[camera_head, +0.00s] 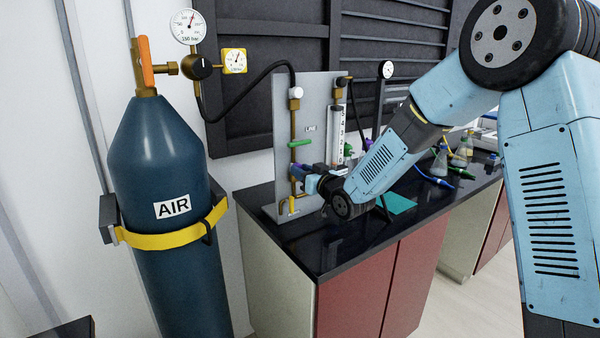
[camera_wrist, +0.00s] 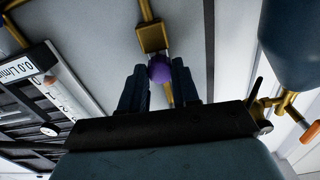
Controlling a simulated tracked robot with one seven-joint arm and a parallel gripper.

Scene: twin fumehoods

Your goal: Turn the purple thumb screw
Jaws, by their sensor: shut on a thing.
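The purple thumb screw (camera_wrist: 160,69) sits below a brass block (camera_wrist: 152,37) on the grey panel in the wrist view. My gripper (camera_wrist: 159,76) has a dark finger on each side of the screw and is shut on it. In the head view my gripper (camera_head: 307,181) reaches the lower left part of the upright grey panel (camera_head: 312,92). Only a small purple bit shows there above the fingers, and the gripper hides most of the screw.
The panel carries brass pipes, a green handle (camera_head: 300,143) and a flow meter (camera_head: 337,135). A blue AIR cylinder (camera_head: 160,150) stands at the left, joined by a black hose. Flasks (camera_head: 440,162) stand farther right on the black bench (camera_head: 340,250). The bench's front corner is bare.

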